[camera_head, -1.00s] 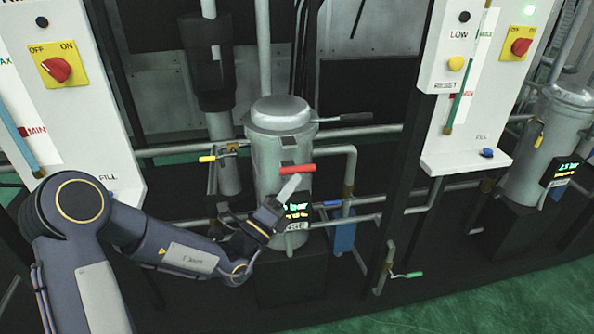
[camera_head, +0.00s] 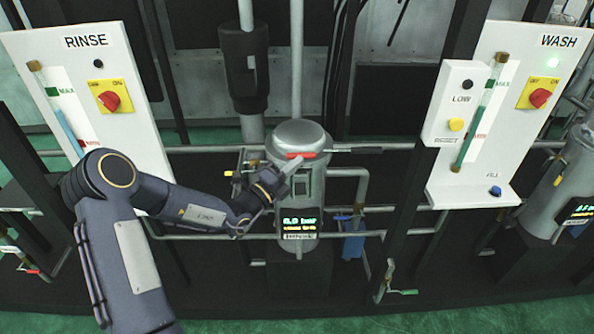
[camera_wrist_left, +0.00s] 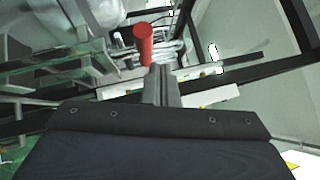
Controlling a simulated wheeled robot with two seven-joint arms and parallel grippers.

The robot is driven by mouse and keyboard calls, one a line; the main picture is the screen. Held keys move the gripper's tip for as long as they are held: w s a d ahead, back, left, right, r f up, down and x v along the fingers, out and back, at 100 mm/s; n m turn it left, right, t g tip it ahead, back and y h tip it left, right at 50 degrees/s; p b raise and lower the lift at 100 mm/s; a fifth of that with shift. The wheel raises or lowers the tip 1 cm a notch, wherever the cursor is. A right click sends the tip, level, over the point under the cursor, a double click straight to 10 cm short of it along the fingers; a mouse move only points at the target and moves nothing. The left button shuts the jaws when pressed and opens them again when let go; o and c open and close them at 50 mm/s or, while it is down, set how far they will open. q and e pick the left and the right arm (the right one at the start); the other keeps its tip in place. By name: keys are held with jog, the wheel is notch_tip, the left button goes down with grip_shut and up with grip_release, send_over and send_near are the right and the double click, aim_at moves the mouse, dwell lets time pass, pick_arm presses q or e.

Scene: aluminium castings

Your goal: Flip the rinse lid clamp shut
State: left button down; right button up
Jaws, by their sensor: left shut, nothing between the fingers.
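The rinse canister (camera_head: 290,240) stands upright in the middle of the head view, under its round grey lid (camera_head: 299,133). The clamp's red handle (camera_head: 301,155) lies roughly level across the canister front, just below the lid rim. My left gripper (camera_head: 304,166) is shut with nothing between its fingers. Its tips are just under the red handle and look close to or touching it; I cannot tell which. In the left wrist view the red handle (camera_wrist_left: 144,45) stands just beyond and left of the shut fingertips (camera_wrist_left: 160,72). The clamp's latch is not clear. My right gripper is not in view.
A dark lever (camera_head: 355,150) sticks out right of the lid. A yellow valve handle (camera_head: 229,173) and pipes are beside my left wrist. The RINSE panel (camera_head: 60,60) is at left and the WASH panel (camera_head: 470,185) at right. A display (camera_head: 300,224) sits low on the canister.

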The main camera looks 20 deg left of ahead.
pick_arm(q)
jog(key=shift+w+a+r, duration=0.2)
jog(key=shift+w+a, duration=0.05)
jog(key=shift+w, duration=0.5)
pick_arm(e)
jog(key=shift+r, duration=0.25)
